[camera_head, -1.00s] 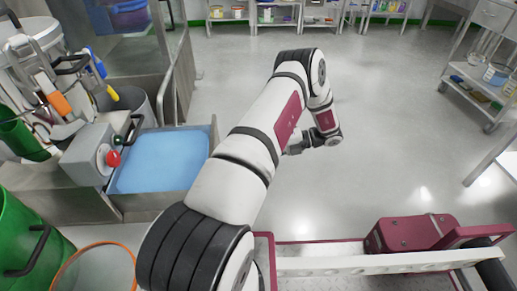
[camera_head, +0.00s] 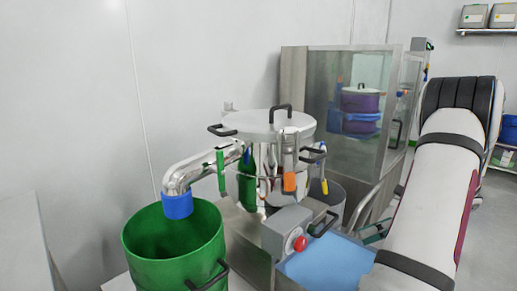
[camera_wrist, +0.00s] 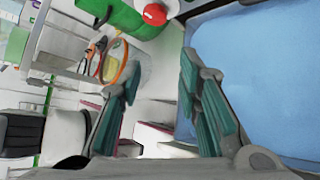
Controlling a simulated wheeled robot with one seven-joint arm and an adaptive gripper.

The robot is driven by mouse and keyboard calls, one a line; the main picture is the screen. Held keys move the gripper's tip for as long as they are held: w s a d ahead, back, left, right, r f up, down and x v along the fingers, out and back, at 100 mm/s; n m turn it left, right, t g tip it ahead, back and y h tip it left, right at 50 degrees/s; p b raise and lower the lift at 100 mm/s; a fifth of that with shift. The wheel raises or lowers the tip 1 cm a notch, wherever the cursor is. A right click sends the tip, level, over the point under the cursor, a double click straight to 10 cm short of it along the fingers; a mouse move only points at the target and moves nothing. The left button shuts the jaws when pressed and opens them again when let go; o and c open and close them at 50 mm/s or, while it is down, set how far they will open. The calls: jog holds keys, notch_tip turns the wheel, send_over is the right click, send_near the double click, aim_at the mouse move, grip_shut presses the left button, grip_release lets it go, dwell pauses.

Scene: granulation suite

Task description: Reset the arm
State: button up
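My arm (camera_head: 440,185) runs down the right side of the head view. My gripper (camera_wrist: 158,68) shows in the wrist view with its two teal-padded fingers apart and nothing between them. A small teal part beside the arm in the head view may be a finger, but most of the gripper is hidden there. In the wrist view, a blue surface (camera_wrist: 260,70) lies to the right of the fingers, and a red button (camera_wrist: 155,14) is above them. I cannot tell how far the fingers are from these.
A steel machine with a lidded bowl (camera_head: 268,122) stands in the middle of the head view. Its pipe, with a blue end (camera_head: 177,206), points into a green bin (camera_head: 172,250). A blue-topped surface (camera_head: 328,264) and a glass-fronted cabinet (camera_head: 340,75) are close to my arm.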

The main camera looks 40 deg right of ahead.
jog(key=w+a+r+n+g, duration=0.45)
jog(key=a+n, duration=0.25)
jog(key=a, duration=0.3)
jog(key=w+a+r+n+g, duration=0.3)
jog(key=w+a+r+n, duration=0.25)
jog(key=a, duration=0.35)
jog(key=s+a+r+n+g+h, duration=0.1)
jog(key=s+a+r+n, duration=0.1)
jog(key=a+n, duration=0.4)
jog(key=s+a+r+n+g+h, duration=0.2)
jog(key=a+n, duration=0.2)
jog(key=a, duration=0.4)
jog(key=s+a+f+n+t+h, duration=0.2)
jog(key=s+a+n+h, duration=0.45)
jog(key=s+n, duration=0.7)
notch_tip(320, 180, up, 30)
jog(key=w+n+t+p, duration=0.1)
jog(key=w+t+p, duration=0.1)
jog(key=p, duration=2.7)
jog(key=shift+r+t+y, duration=0.15)
jog(key=shift+t+y, duration=0.3)
jog(key=shift+t, duration=0.4)
